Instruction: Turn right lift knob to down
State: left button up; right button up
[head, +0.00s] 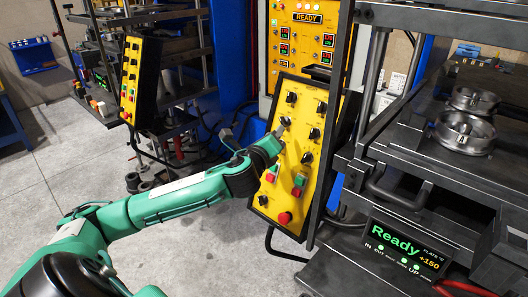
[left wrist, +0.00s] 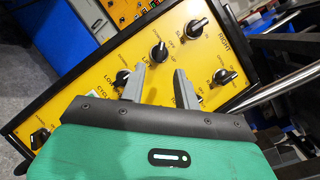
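The yellow control panel (head: 299,150) with black rotary knobs stands tilted in the middle of the head view. My left gripper (head: 281,132) reaches its left column of knobs from the lower left. In the left wrist view, the two grey fingers (left wrist: 158,84) are spread apart with nothing between them. A black knob (left wrist: 160,52) with partly readable "LIF" lettering lies just beyond the gap between the fingertips; contact cannot be told. In the head view this knob (head: 285,121) is just above the gripper. My right gripper is not in view.
Other knobs sit close by, one (left wrist: 122,77) beside the left finger and one (left wrist: 224,76) at the right. Red and green buttons (head: 284,218) are lower on the panel. A dark press (head: 400,150) and a "Ready" display (head: 405,248) stand at the right.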

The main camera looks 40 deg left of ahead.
pick_arm(q)
jog(key=b+v, duration=0.1)
jog(key=v, duration=0.6)
jog(key=shift+b, duration=0.35)
